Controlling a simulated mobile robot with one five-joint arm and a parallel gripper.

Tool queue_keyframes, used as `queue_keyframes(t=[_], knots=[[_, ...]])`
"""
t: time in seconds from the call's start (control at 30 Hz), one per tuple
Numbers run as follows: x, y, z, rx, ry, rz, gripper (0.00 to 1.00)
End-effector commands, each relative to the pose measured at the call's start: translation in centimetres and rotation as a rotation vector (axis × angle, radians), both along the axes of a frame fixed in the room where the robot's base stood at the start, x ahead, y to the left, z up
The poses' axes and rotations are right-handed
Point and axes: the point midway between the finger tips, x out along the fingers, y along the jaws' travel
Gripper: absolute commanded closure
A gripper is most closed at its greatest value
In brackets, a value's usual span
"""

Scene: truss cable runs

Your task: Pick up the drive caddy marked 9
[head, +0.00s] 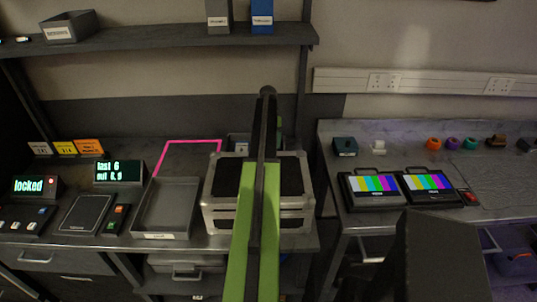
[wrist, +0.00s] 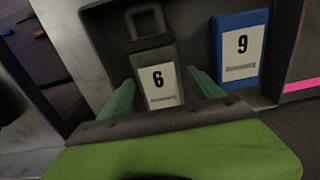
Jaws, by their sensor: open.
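The drive caddy marked 9 (wrist: 240,47) is blue with a white label and sits at the upper right of the wrist view, in a dark tray (wrist: 100,55). A dark grey caddy marked 6 (wrist: 160,88), with a loop handle at its top, is to its left. My gripper (wrist: 162,82) is open, its green fingers on either side of the caddy marked 6. I cannot tell whether they touch it. The caddy marked 9 is beyond the right finger, outside the jaws. In the head view my arm hides much of the area behind the silver case.
A silver case (head: 213,215) stands on the left bench, with a shallow grey tray (head: 163,237) and a pink outline (head: 193,142) to its left. Two display units (head: 372,202) stand on the right bench. A shelf (head: 160,45) runs above, and a gap separates the benches.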

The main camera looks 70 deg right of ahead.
Motion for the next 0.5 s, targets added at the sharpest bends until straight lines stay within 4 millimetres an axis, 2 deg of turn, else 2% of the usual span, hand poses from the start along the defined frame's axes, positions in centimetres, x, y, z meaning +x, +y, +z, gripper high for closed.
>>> queue_keyframes(t=[0.03,0.07,0.33,0.5], knots=[[0.04,-0.03,-1.67,0.000,0.000,0.000,0.25],[0.05,-0.02,-1.91,0.000,0.000,0.000,0.25],[0.09,-0.02,-1.65,0.000,0.000,0.001,0.27],[0.12,-0.01,-1.64,0.000,0.000,0.001,0.49]])
